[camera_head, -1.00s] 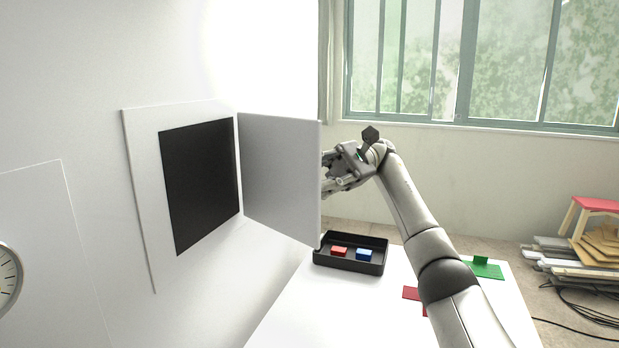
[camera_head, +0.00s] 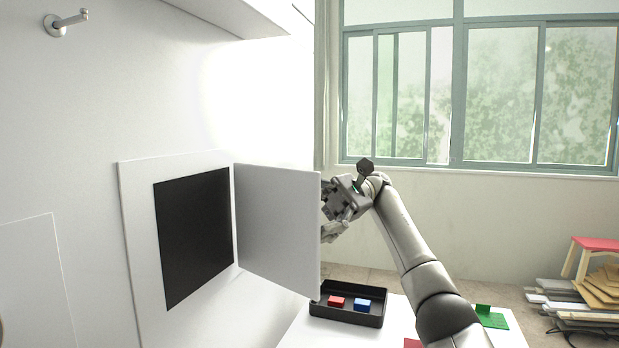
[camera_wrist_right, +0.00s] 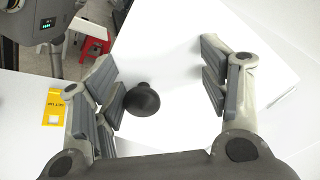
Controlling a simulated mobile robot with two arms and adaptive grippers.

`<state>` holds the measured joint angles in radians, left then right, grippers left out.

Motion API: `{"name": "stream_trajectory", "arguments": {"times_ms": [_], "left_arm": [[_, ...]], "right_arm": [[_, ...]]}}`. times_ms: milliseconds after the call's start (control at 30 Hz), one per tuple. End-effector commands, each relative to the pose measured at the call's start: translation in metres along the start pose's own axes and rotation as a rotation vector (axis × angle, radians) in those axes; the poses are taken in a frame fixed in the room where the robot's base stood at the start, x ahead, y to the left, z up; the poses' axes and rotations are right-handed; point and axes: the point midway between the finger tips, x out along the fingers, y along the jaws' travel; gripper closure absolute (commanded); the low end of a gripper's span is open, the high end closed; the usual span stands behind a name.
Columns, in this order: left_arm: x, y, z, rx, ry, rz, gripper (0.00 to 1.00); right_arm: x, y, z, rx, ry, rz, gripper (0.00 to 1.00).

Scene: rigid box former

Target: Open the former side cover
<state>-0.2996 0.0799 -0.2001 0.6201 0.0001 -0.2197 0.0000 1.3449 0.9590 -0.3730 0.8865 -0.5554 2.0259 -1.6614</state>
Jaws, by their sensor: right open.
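The side cover (camera_head: 278,228) is a flat light-grey door panel, swung out wide from its white frame (camera_head: 138,250) on the machine wall. The dark opening (camera_head: 195,240) behind it is exposed. My right gripper (camera_head: 328,207) is at the cover's free edge, partly hidden behind it in the head view. In the right wrist view my right gripper (camera_wrist_right: 165,85) has its fingers spread wide apart. A round black knob (camera_wrist_right: 142,100) on the white panel lies between them, closer to the left finger; I cannot tell whether it touches. My left gripper is not in view.
A black tray (camera_head: 347,316) with a red block (camera_head: 337,301) and a blue block (camera_head: 362,304) stands on the white table below the cover. A green piece (camera_head: 491,317) lies farther right. A hook (camera_head: 64,22) sticks out of the wall at upper left.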

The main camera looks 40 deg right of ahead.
Motion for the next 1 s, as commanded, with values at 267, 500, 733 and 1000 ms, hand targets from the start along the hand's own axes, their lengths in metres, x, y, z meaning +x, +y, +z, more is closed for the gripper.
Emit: {"name": "stream_trajectory", "arguments": {"times_ms": [267, 500, 733, 1000], "left_arm": [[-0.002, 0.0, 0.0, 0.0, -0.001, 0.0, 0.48], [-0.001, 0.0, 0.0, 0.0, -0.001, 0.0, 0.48], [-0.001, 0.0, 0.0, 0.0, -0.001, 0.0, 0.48], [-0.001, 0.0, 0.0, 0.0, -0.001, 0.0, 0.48]], "right_arm": [[-0.002, -0.033, 0.036, -0.026, -0.009, -0.025, 0.48], [-0.002, -0.042, 0.044, -0.019, -0.009, -0.021, 0.48], [-0.002, -0.046, 0.048, -0.018, -0.007, -0.021, 0.48], [-0.002, -0.046, 0.048, -0.017, -0.007, -0.02, 0.48]]}}
